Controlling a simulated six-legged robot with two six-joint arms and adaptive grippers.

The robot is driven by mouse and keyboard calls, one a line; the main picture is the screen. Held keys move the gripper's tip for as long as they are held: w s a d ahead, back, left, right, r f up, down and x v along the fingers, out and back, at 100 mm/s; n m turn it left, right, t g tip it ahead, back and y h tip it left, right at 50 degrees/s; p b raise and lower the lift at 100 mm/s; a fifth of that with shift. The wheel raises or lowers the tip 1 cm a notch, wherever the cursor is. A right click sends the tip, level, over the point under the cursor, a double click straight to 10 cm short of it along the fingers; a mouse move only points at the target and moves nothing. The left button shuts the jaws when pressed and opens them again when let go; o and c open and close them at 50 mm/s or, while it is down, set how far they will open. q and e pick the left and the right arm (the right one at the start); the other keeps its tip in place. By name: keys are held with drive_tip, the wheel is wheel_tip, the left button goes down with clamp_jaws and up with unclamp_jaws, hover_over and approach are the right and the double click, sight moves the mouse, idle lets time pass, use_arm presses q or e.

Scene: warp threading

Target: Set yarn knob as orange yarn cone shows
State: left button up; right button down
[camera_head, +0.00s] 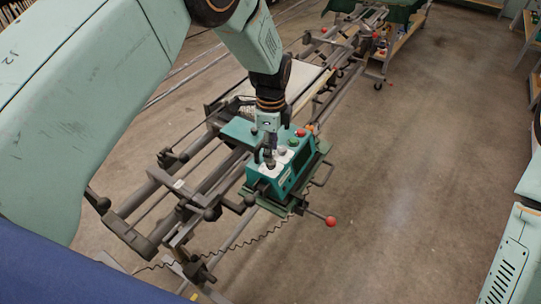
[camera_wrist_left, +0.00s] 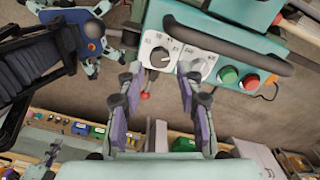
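A teal control box (camera_head: 300,175) sits on the machine's rail in the head view. In the left wrist view its white panel carries a dark-centred knob (camera_wrist_left: 160,56) with marks around it and a grey knob (camera_wrist_left: 197,67) to the right. My left gripper (camera_head: 270,160) is over the panel. In the left wrist view its fingers (camera_wrist_left: 160,84) are apart, with the dark-centred knob between and beyond the tips; I cannot tell whether they touch it. I cannot make out an orange yarn cone for certain. My right gripper is not in view.
A green button (camera_wrist_left: 228,75) and a red button (camera_wrist_left: 250,82) are beside the knobs. A dark handle bar (camera_wrist_left: 225,45) crosses the box. A red ball lever (camera_head: 331,221) sticks out below the box. The floor (camera_head: 420,170) to the right is clear.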

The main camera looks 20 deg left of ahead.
use_arm(q)
wheel_tip(320, 180, up, 8)
drive_tip(key=shift+d, duration=0.15)
idle(0.4)
drive_tip(key=shift+s, duration=0.1)
